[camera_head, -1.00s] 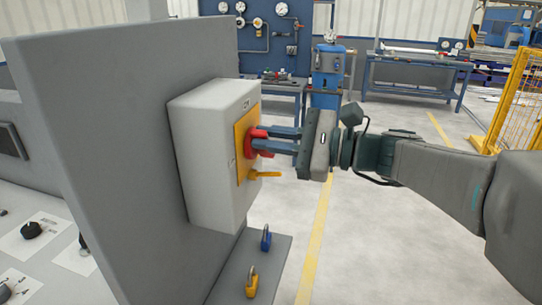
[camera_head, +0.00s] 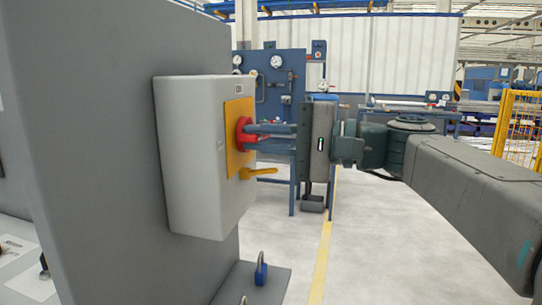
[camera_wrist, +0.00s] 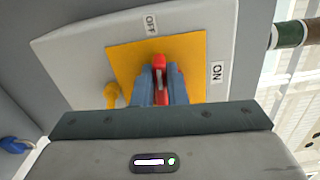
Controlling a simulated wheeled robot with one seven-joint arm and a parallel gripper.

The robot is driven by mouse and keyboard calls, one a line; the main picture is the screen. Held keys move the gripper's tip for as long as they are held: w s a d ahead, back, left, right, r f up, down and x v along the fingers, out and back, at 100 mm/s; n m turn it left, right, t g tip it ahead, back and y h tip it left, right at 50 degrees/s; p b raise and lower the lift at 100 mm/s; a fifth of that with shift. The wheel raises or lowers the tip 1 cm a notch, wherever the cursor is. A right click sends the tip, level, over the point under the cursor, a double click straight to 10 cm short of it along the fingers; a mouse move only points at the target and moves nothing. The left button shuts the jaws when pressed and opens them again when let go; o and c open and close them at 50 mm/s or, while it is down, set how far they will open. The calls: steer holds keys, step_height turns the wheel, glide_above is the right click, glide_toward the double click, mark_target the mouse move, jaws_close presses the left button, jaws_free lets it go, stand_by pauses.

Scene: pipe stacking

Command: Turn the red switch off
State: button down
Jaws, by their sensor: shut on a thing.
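The red switch (camera_head: 242,134) is a red rotary knob on a yellow plate (camera_head: 236,160), on the front of a light grey box (camera_head: 190,160). In the wrist view the red switch (camera_wrist: 160,66) lies between my two blue fingers, over the yellow plate (camera_wrist: 192,52). An "OFF" label (camera_wrist: 151,25) is at the top and an "ON" label (camera_wrist: 217,72) at the right. My gripper (camera_head: 252,135) reaches in from the right and is shut on the red switch. In the wrist view my gripper (camera_wrist: 161,90) hides the lower part of the switch.
A yellow lever (camera_head: 259,172) sticks out below the switch. The box is fixed to a grey upright panel (camera_head: 90,130). A blue padlock (camera_head: 261,270) stands on the ledge below. Open floor lies to the right, with a yellow fence (camera_head: 518,120) farther off.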

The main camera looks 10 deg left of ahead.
steer(key=shift+f+n+b, duration=0.2)
steer(key=shift+n+b, duration=0.4)
steer(key=c, duration=1.5)
jaws_free()
steer(key=shift+o, duration=0.2)
steer(key=s+d+p, duration=0.1)
steer(key=d, duration=1.2)
steer(key=shift+d, duration=0.4)
steer(key=shift+p, duration=0.35)
